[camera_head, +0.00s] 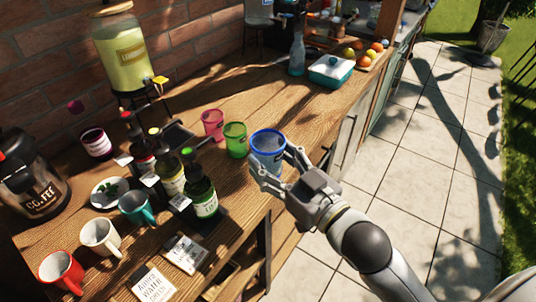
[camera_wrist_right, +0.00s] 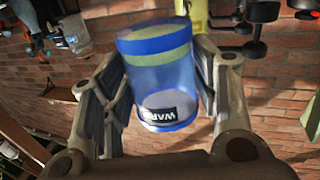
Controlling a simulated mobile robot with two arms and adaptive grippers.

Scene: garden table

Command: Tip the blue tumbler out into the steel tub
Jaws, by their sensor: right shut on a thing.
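The blue tumbler (camera_head: 268,150) is at the front edge of the wooden table, right of a green tumbler. My right gripper (camera_head: 272,172) is shut on it, one finger on each side. In the head view it looks about upright with its open rim up; I cannot tell whether it touches the tabletop. In the right wrist view the blue tumbler (camera_wrist_right: 158,85) sits between the fingers of my right gripper (camera_wrist_right: 160,95), with a dark label showing. Its contents are not clear. I cannot make out a steel tub. My left gripper is not in view.
A green tumbler (camera_head: 235,140) and a pink tumbler (camera_head: 213,125) stand close on the left. Several syrup bottles (camera_head: 201,196) and mugs (camera_head: 138,207) crowd the left side. A drink dispenser (camera_head: 128,55) stands behind. The tabletop (camera_head: 255,100) behind the tumblers is fairly clear.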

